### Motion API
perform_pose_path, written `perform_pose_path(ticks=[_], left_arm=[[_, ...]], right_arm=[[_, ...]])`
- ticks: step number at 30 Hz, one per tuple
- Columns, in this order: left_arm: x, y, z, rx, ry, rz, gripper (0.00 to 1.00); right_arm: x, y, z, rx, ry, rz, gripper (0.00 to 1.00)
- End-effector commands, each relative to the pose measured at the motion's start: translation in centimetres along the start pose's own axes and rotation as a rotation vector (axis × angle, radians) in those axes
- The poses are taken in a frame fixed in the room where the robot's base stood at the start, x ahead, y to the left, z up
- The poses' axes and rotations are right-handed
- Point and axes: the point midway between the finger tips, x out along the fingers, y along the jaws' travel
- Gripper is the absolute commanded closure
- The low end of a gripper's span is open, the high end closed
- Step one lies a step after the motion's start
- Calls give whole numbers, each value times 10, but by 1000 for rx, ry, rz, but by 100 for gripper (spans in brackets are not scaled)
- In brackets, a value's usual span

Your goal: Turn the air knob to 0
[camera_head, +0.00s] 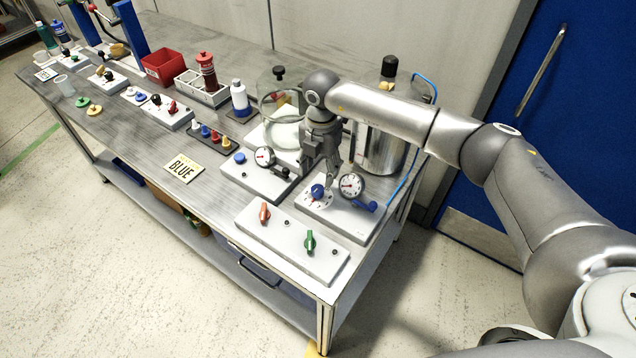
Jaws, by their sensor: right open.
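A blue round knob (317,191) with a marked scale around it sits on a white panel (347,225), beside a round gauge (351,186). It appears to be the air knob; I cannot read its setting. My right gripper (323,180) is open, pointing down just above and around the blue knob. Its fingers partly cover the knob, and I cannot tell whether they touch it. My left gripper is not in view.
A blue lever (365,205) is right of the gauge. A steel pot (378,155) stands behind. A second gauge (265,156) is to the left.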

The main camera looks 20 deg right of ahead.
Motion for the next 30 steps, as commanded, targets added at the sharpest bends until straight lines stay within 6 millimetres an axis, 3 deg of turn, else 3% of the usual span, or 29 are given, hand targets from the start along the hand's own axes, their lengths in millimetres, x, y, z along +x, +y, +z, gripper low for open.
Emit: perform_pose_path(ticks=[6,10,23,30], left_arm=[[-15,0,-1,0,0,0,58],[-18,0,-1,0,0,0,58],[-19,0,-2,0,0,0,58],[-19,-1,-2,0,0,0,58]], right_arm=[[41,0,-2,0,4,-2,49],[58,0,-1,-2,3,-1,49],[71,1,-1,-3,2,2,49],[70,1,-1,-3,2,2,77]])
